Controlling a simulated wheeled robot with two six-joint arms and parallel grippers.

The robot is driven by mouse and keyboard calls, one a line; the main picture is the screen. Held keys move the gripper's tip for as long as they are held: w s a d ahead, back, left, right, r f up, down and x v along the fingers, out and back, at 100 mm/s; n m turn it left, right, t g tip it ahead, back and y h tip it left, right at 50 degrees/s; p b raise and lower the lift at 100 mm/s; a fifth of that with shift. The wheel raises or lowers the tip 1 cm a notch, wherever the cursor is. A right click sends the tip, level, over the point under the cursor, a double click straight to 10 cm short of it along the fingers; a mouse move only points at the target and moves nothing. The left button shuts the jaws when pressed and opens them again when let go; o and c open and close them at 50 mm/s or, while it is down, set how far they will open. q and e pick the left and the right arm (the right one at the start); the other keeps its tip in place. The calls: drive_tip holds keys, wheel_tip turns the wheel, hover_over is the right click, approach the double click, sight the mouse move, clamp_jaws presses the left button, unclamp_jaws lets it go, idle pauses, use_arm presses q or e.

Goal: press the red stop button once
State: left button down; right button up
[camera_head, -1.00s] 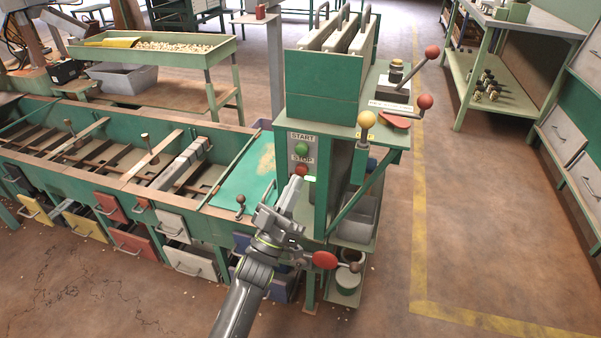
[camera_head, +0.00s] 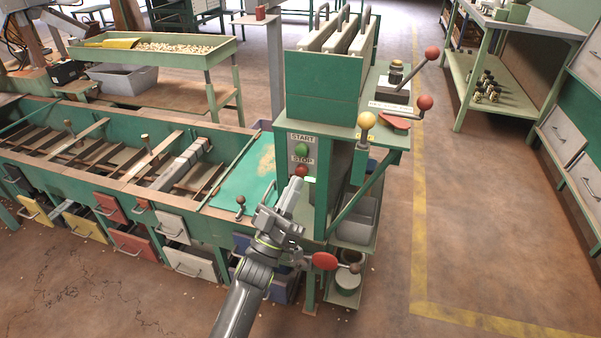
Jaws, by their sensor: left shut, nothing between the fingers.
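The red stop button (camera_head: 301,171) sits on a grey panel under the STOP label (camera_head: 301,160), on the front of the green machine. The green start button (camera_head: 302,150) is above it. My left gripper (camera_head: 296,181) is shut and empty, its tips pointing up at the panel just below the stop button. The tips look very close to the button's lower edge; I cannot tell whether they touch it. The lower rim of the button is partly hidden by the fingertips. My right gripper is not in view.
A small dark-knobbed lever (camera_head: 240,203) stands left of my arm. Open floor (camera_head: 480,230) lies to the right.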

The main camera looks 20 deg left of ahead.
use_arm(q)
drive_tip(key=shift+w, duration=0.15)
idle(0.7)
drive_tip(key=shift+w, duration=0.3)
drive_tip(key=shift+w, duration=0.5)
idle(0.6)
drive_tip(key=shift+s, duration=0.1)
drive_tip(key=shift+s+p, duration=0.6)
drive_tip(key=shift+s, duration=0.25)
